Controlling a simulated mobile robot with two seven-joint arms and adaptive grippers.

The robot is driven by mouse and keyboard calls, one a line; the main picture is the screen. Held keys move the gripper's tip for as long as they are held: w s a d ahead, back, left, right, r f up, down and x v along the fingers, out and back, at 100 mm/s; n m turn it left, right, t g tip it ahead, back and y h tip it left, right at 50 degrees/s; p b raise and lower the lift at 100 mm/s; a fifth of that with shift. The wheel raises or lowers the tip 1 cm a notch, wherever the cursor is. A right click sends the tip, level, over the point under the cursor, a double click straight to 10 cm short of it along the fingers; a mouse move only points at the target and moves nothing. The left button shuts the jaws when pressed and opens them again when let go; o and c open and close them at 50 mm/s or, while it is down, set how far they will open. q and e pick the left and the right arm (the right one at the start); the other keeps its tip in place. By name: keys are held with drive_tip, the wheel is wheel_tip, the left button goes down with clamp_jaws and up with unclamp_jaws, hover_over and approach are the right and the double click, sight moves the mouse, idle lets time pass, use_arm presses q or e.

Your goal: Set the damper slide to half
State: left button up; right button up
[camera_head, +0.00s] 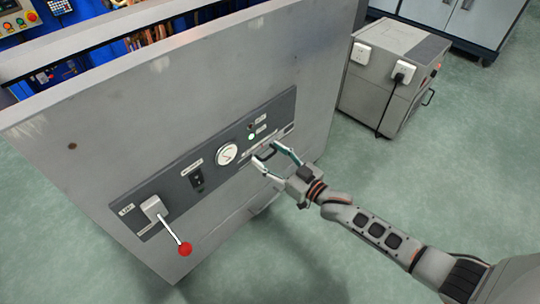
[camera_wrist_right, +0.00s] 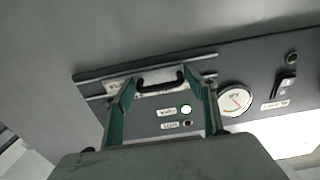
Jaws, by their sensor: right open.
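The damper slide's black handle (camera_wrist_right: 160,78) sits on a long rail (camera_wrist_right: 95,76) in the dark control panel. In the wrist view the handle lies between my right gripper's two fingers, a little nearer the gauge end of the rail. My right gripper (camera_head: 266,154) is open in front of the slide, and its fingertips (camera_wrist_right: 162,88) stand either side of the handle. I cannot tell whether either finger touches it. In the head view the handle (camera_head: 265,153) shows between the fingers. Scale marks are too small to read. My left gripper is not in view.
A round gauge (camera_head: 227,154), a black switch (camera_head: 197,178) and a lever with a red knob (camera_head: 185,249) lie left along the panel. A green lamp (camera_head: 251,137) is lit above the slide. A grey cabinet (camera_head: 380,90) stands at right; open floor lies between.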

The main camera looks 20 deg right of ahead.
drive_tip(key=v, duration=1.2)
